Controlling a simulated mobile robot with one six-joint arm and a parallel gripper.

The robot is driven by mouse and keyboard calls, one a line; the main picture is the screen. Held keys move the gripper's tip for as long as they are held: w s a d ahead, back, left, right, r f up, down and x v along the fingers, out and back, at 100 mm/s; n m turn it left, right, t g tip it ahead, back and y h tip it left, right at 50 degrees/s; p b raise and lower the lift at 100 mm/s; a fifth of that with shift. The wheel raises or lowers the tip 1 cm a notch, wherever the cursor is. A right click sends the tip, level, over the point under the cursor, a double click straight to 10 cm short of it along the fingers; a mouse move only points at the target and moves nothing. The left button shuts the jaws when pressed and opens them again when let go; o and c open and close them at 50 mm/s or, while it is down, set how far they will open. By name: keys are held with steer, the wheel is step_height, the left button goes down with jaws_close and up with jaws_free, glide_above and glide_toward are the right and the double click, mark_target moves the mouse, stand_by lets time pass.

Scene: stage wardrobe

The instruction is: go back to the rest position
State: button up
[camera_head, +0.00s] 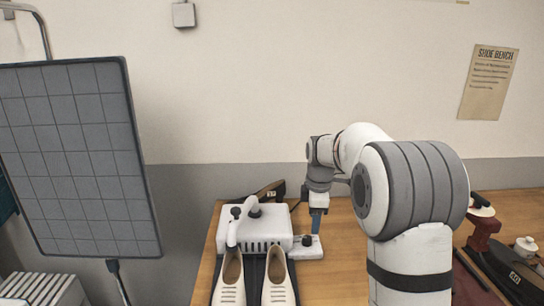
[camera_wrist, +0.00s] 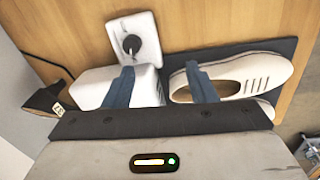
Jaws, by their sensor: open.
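My gripper (camera_head: 317,222) points down over the wooden bench, just right of a white slotted unit (camera_head: 270,232) and above a small white box with a dark knob (camera_head: 303,252). In the wrist view my gripper (camera_wrist: 162,80) has its two blue fingers spread apart, with nothing held between them. The small white box (camera_wrist: 145,25) lies beyond the fingers there. The white unit (camera_wrist: 90,88) is partly hidden behind the left finger. A pale shoe (camera_wrist: 245,72) is behind and right of the right finger.
Two pale shoes (camera_head: 230,280) stand on a dark mat (camera_head: 254,283) at the bench front. A gridded grey panel (camera_head: 80,155) stands at left. A dark red shoe stand (camera_head: 484,235) is at right. The wooden bench top (camera_head: 338,262) has bare room near my arm.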

steer(key=s+m+t, duration=0.1)
steer(key=s+m, duration=1.5)
steer(key=s, duration=1.5)
steer(key=shift+s+d+m+t, duration=0.2)
steer(key=shift+s+m+t, duration=0.05)
steer(key=shift+m+t, duration=0.05)
